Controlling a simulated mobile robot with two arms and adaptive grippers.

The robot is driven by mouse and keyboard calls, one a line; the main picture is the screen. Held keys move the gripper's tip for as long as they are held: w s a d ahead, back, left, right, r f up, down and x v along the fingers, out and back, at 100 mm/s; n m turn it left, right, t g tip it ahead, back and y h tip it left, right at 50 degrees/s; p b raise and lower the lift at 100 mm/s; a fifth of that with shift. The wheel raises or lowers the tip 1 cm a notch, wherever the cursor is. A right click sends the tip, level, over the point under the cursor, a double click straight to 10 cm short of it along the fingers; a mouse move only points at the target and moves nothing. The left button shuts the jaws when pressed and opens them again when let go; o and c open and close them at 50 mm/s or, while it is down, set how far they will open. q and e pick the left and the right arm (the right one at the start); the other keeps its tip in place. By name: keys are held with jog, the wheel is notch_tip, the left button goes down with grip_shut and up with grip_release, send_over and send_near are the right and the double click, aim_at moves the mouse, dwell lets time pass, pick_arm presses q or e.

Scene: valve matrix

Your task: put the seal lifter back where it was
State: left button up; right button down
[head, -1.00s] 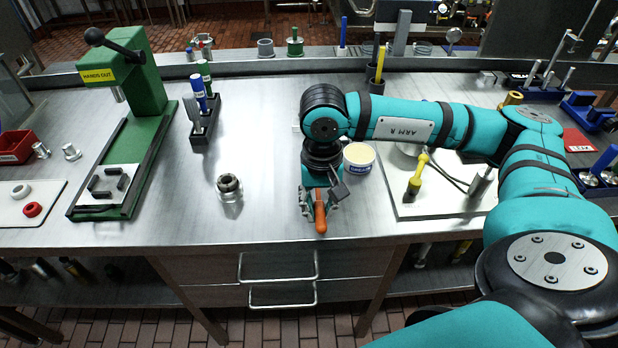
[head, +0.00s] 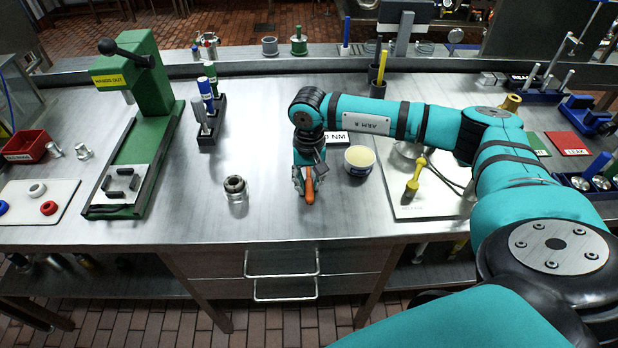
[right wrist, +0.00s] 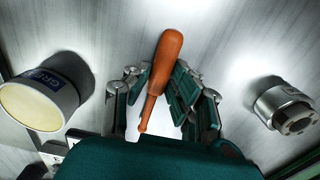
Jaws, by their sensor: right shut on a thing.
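The seal lifter (head: 310,189) shows as an orange-handled tool in my right gripper (head: 303,180). The gripper is shut on it, above the bench between the metal valve fitting and the grease tub. In the right wrist view the orange handle (right wrist: 164,62) stands tilted between the fingers (right wrist: 160,95). Its working end is hidden. A black tool rack (head: 210,127) with blue, green and grey tools stands to the left, beyond the gripper. My left gripper is not in view.
The metal valve fitting (head: 236,188) stands left of my right gripper, the grease tub (head: 360,162) right of it. A green press (head: 138,130) is farther left. A pale mat (head: 430,203) with a yellow tool (head: 413,180) lies right. The bench (head: 265,150) between rack and gripper is clear.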

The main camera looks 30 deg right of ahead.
aim_at(309, 184)
jog(key=shift+f, duration=0.2)
jog(key=c, duration=1.2)
grip_release()
jog(key=shift+o, duration=0.2)
jog(key=shift+r, duration=0.1)
jog(key=shift+r, duration=0.6)
notch_tip(309, 184, up, 11)
jog(key=b, duration=0.2)
